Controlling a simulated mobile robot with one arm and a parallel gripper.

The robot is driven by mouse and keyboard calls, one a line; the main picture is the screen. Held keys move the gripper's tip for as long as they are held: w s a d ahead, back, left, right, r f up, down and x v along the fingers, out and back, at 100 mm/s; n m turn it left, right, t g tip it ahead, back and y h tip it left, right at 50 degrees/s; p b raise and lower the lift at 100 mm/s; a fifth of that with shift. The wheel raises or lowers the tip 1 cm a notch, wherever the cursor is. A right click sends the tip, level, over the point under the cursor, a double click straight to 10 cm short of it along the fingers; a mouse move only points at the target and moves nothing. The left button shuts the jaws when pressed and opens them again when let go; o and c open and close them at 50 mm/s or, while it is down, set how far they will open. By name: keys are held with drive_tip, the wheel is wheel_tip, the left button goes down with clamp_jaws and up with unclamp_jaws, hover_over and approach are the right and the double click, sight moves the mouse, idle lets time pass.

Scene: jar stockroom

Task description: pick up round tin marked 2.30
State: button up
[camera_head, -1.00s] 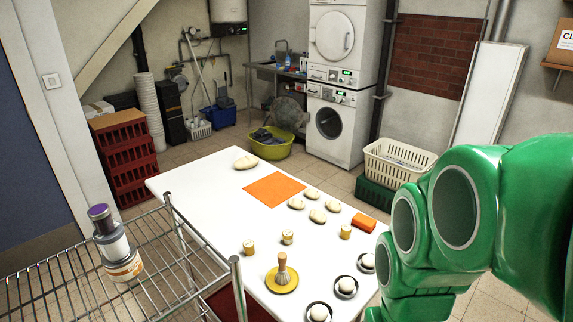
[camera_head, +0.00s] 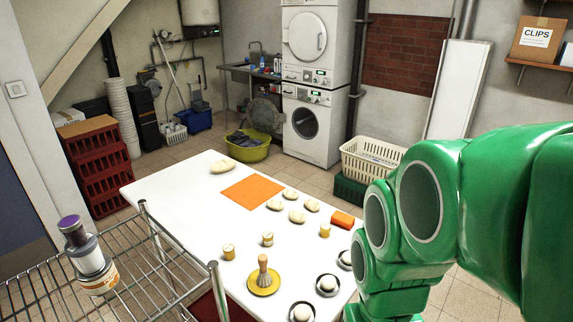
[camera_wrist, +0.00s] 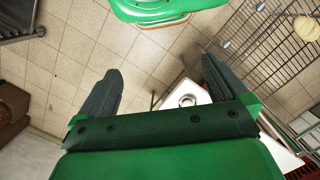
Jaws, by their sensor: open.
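Three small round tins with yellowish sides and pale lids stand on the white table (camera_head: 160,188) in the head view: a left tin (camera_head: 228,252), a middle tin (camera_head: 267,239) and a right tin (camera_head: 325,230). Their markings are too small to read, so I cannot tell which is 2.30. My gripper (camera_wrist: 158,82) shows in the wrist view with its two dark fingers wide apart and nothing between them. It is over the tiled floor, with a table corner behind its right finger, away from the tins. In the head view the gripper is out of sight.
A brush on a yellow dish (camera_head: 264,284), several dough balls, an orange mat (camera_head: 252,192) and an orange block (camera_head: 342,219) share the table. A wire rack (camera_head: 150,262) holding stacked jars stands at the left. A cream basket (camera_head: 372,158) stands behind the table.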

drive_tip(key=c, duration=0.4)
drive_tip(key=shift+c, duration=0.2)
